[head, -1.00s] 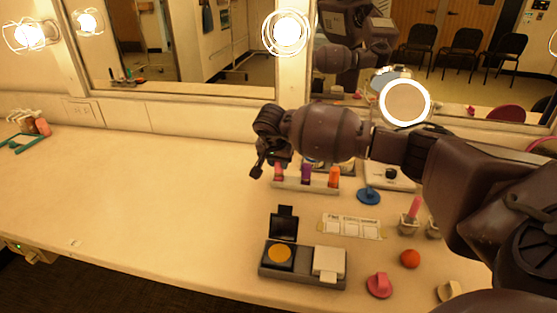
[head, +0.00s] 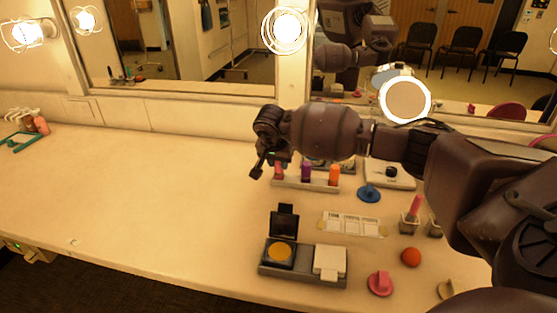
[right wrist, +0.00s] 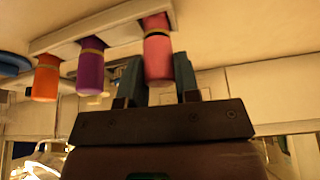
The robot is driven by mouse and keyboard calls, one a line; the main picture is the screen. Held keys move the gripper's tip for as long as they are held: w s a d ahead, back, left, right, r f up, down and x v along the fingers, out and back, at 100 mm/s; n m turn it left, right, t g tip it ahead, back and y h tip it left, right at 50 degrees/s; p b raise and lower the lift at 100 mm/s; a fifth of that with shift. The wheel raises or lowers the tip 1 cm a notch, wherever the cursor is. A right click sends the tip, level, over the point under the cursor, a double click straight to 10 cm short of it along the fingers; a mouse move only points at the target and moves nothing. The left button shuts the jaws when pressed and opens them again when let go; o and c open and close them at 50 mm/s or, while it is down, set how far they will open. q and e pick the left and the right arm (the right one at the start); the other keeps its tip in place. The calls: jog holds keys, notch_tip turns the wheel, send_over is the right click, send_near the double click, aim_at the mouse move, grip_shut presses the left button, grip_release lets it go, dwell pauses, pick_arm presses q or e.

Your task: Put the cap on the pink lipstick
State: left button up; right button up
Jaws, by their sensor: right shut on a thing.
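The pink cap (right wrist: 158,55), with a gold band near its base, stands at one end of a pale rack (head: 318,187); it also shows in the head view (head: 279,172), partly hidden by my gripper. My right gripper (right wrist: 158,80) is shut on this pink cap, one finger on each side. The cap looks seated in the rack. A pink lipstick (head: 415,206) with its tip bare stands upright in a small grey holder at the right, apart from the gripper. My left gripper is not in view.
A purple cap (head: 306,172) and an orange cap (head: 334,175) stand beside the pink one in the rack. A blue disc-shaped thing (head: 368,194), an orange ball (head: 411,257) and an open compact (head: 281,252) are nearby. The table's left half is mostly clear.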

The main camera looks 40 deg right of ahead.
jog(key=o, duration=1.4)
jog(key=shift+o, duration=0.2)
jog(key=shift+r, duration=0.1)
jog(key=shift+r+p, duration=0.55)
jog(key=shift+r, duration=1.25)
jog(key=shift+r+p, duration=0.45)
jog(key=shift+r, duration=1.2)
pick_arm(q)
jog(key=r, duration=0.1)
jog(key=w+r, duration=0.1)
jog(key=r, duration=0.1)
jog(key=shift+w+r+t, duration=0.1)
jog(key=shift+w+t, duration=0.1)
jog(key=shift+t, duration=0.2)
pick_arm(e)
jog(key=shift+c, duration=0.5)
grip_shut()
